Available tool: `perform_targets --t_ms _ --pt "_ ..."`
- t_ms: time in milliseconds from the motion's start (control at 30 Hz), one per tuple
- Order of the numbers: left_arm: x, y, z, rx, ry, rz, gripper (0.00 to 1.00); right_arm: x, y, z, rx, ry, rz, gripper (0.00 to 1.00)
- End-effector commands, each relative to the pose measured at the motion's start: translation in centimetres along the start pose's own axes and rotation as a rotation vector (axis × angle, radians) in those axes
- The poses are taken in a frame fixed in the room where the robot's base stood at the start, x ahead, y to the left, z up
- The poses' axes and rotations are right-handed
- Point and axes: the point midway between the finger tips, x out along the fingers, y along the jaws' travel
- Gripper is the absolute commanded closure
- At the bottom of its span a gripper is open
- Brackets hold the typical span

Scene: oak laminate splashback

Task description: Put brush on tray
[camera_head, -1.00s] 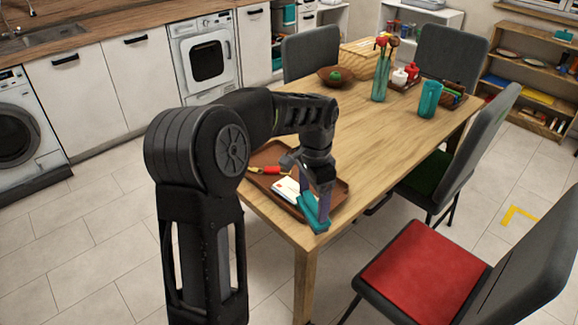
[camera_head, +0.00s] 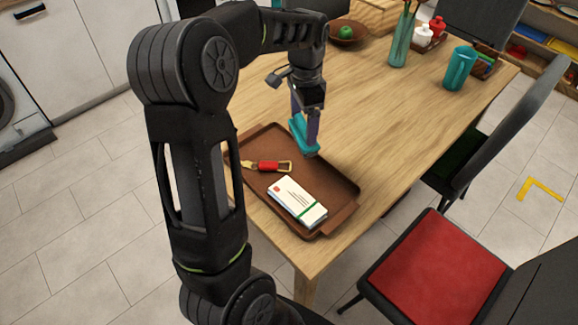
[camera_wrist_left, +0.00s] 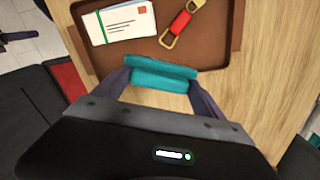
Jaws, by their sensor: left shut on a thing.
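My left gripper (camera_head: 307,122) is shut on a teal brush (camera_head: 302,138) and points down at the tray's far edge. In the left wrist view the brush (camera_wrist_left: 163,72) lies crosswise between the two fingers and overlaps the tray's rim. Its bristles cannot be made out, and I cannot tell whether it touches the tray. The brown tray (camera_head: 338,182) lies on the wooden table near its corner; it also shows in the left wrist view (camera_wrist_left: 215,42). My right gripper is not in view.
On the tray are a bundle of envelopes (camera_head: 297,201) with a green band and a red key fob (camera_head: 268,167). A red-seated chair (camera_head: 432,267) is at the right.

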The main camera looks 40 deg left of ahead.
Motion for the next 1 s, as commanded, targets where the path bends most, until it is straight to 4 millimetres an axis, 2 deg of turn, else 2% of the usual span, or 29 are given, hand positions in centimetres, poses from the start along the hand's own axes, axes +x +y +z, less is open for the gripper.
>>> perform_targets --t_ms 167,267,500,600,1000 --pt "0.1 0.0 0.0 0.0 0.0 0.0 0.57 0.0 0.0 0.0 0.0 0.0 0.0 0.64" --pt "0.9 0.0 0.0 0.0 -0.002 0.002 0.57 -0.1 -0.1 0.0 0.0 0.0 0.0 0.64" --pt "5.0 0.1 0.1 -0.001 -0.003 0.003 0.57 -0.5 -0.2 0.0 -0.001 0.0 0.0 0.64" --pt "6.0 0.0 0.0 0.0 -0.001 0.001 0.57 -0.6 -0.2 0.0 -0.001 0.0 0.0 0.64" --pt "6.9 0.0 0.0 0.0 -0.001 0.001 0.57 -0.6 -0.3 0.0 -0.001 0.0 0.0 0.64"
